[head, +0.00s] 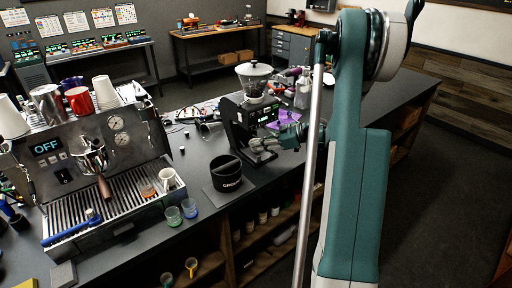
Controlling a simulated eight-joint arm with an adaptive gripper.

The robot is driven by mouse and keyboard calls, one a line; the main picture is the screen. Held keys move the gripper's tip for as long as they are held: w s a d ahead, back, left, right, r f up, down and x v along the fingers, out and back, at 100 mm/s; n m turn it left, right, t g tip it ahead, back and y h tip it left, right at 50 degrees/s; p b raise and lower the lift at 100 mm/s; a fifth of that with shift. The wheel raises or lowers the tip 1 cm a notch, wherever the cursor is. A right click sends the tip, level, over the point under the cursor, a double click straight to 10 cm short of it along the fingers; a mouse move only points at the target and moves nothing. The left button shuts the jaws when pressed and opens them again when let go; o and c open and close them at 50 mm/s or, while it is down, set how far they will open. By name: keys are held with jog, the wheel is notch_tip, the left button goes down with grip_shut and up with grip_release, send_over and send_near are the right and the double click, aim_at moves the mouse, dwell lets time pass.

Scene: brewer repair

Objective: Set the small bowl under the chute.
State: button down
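The grinder (233,118), black with a clear hopper (254,78) on top, stands on the counter in the middle of the head view. Its chute is too small to make out clearly.
A black grounds bin (226,174) stands just in front of the grinder on a dark mat.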

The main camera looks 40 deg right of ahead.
jog(key=shift+w+a+f, duration=0.15)
jog(key=shift+f, duration=0.05)
jog(key=shift+f, duration=0.15)
jog(key=c, duration=2.6)
grip_release()
jog(key=p+v, duration=0.1)
jog(key=v, duration=1.1)
